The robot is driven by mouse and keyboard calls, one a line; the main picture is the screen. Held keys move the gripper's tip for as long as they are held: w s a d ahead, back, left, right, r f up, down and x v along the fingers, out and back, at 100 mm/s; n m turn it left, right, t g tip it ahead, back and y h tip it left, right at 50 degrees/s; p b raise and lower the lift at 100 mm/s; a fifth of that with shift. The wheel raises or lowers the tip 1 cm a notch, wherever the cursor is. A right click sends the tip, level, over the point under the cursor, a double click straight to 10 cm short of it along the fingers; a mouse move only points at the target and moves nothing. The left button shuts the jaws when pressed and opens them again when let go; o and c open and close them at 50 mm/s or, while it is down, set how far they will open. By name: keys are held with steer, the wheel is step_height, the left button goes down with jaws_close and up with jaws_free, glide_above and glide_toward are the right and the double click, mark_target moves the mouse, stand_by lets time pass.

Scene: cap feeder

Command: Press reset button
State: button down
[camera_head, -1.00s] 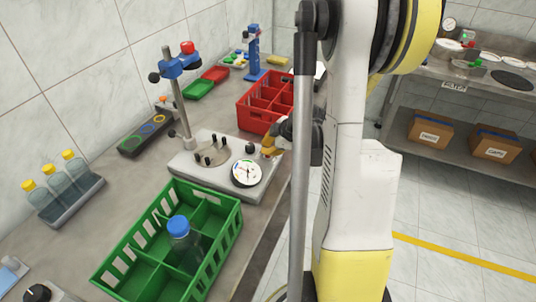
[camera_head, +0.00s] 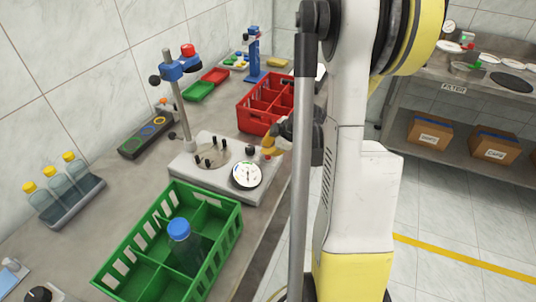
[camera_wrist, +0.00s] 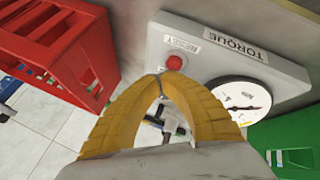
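The red reset button (camera_wrist: 174,62) sits on the grey torque tester (camera_wrist: 200,30), beside a small RESET label (camera_wrist: 182,44). In the head view the button (camera_head: 267,156) shows at the right end of the tester (camera_head: 205,180), just below my gripper (camera_head: 268,146). In the wrist view my gripper (camera_wrist: 160,75) has its yellow fingers together at the tips, with nothing between them. The tips are just short of the button and slightly to its left; I see no contact. The white round dial (camera_wrist: 238,100) is right of the button.
A red crate (camera_wrist: 60,50) stands close on the left in the wrist view; it is behind the tester in the head view (camera_head: 258,122). A green crate (camera_head: 232,218) holding a blue-capped bottle (camera_head: 182,240) stands in front. A clamp post (camera_head: 176,105) rises behind the tester.

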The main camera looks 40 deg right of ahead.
steer(key=shift+r, duration=0.25)
steer(key=shift+r+p, duration=1.9)
steer(key=shift+r, duration=0.65)
steer(key=shift+a, duration=0.1)
steer(key=s+a+r+m, duration=0.3)
steer(key=a+r, duration=0.3)
steer(key=a, duration=0.5)
steer(key=s+a+r+m, duration=0.25)
steer(key=a+r, duration=0.35)
steer(key=a, duration=0.5)
steer(key=s+a+r+m, duration=0.2)
steer(key=s+a+m, duration=0.2)
steer(key=s+a, duration=0.3)
steer(key=shift+s+a, duration=0.15)
steer(key=shift+a, duration=0.05)
